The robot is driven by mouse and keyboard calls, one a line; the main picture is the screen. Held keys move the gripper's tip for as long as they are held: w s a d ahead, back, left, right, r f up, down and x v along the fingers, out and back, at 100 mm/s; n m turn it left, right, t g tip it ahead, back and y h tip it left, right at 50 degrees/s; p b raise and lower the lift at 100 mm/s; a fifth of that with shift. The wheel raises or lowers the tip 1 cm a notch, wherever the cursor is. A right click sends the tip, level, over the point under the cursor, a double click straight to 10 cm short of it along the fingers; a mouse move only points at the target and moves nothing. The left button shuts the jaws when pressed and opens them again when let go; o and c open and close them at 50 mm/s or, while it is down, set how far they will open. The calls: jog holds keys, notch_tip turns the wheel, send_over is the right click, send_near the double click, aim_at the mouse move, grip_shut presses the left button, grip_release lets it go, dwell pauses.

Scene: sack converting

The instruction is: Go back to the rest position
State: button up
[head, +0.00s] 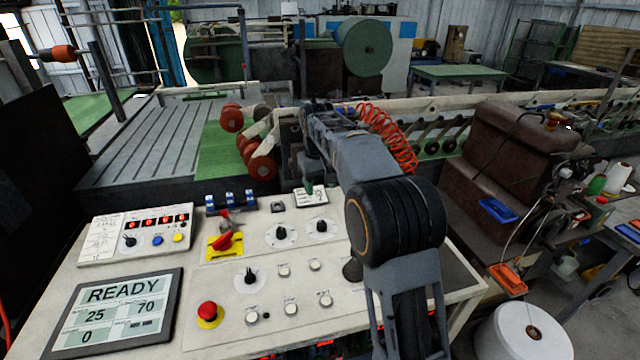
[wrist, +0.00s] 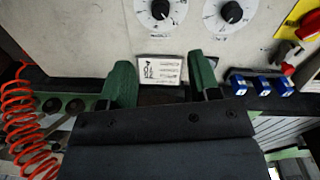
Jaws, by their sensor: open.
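My gripper (wrist: 162,84) is open in the wrist view, with two green fingers spread apart and nothing between them but a small white label (wrist: 161,70) on the panel beyond. In the head view my arm reaches over the control panel (head: 190,290), and my gripper (head: 308,188) shows only in part near the panel's back edge. The rest of it is hidden behind my own arm. I cannot tell how far above the panel the fingers are.
The panel carries a red-and-yellow rotary switch (head: 226,238), a red stop button (head: 208,312), several black knobs (head: 282,232) and blue switches (head: 230,199). A READY display (head: 118,308) stands front left. An orange coiled hose (head: 388,138) hangs beside my arm. A white roll (head: 524,335) stands front right.

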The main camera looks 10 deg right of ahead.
jog(key=shift+s, duration=0.1)
jog(key=s+r+t, duration=0.2)
jog(key=s, duration=1)
jog(key=s+f+m+t, duration=0.1)
jog(key=s+f, duration=0.2)
jog(key=s, duration=0.4)
jog(key=s+f+m+t, duration=0.1)
jog(key=s+f, duration=0.2)
jog(key=s, duration=0.4)
jog(key=shift+s+d+f, duration=0.2)
jog(key=shift+d+f, duration=0.05)
jog(key=shift+f, duration=0.05)
jog(key=shift+c, duration=0.3)
